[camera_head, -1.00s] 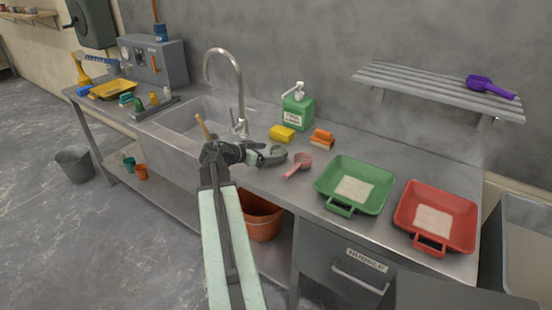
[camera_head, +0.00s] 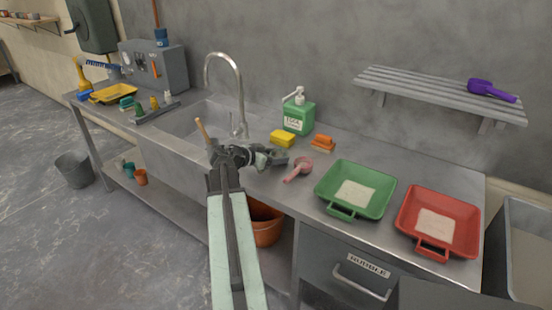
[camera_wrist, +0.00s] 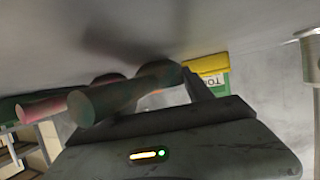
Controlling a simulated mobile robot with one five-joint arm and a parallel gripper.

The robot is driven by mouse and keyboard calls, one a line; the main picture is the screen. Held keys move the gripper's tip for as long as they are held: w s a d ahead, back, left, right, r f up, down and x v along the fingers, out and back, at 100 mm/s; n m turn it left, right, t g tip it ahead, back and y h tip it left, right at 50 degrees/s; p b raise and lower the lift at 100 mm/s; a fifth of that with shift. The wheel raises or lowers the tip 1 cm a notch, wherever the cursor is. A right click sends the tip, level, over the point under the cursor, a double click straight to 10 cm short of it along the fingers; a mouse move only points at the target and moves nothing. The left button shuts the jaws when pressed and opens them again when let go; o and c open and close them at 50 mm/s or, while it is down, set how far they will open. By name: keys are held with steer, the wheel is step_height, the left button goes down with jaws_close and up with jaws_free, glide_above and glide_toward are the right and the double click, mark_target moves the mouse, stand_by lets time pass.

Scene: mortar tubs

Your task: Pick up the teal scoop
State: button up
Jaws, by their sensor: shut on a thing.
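The handle's blunt end sticks out to the left of the jaws. The scoop's bowl is hidden or too dark to make out. In the head view my gripper mostly covers the scoop. Whether it touches the counter I cannot tell.
A pink scoop (camera_head: 298,170) lies close right of my gripper. A yellow sponge (camera_head: 283,138), an orange brush (camera_head: 323,143) and a green soap bottle (camera_head: 298,117) stand behind. Green (camera_head: 332,187) and red (camera_head: 408,212) trays are farther right. A purple scoop (camera_head: 490,91) lies on the wall shelf.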

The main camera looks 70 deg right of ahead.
step_height(320, 180, up, 10)
steer(key=p, duration=0.9)
steer(key=shift+p, duration=0.3)
steer(key=shift+f, duration=0.1)
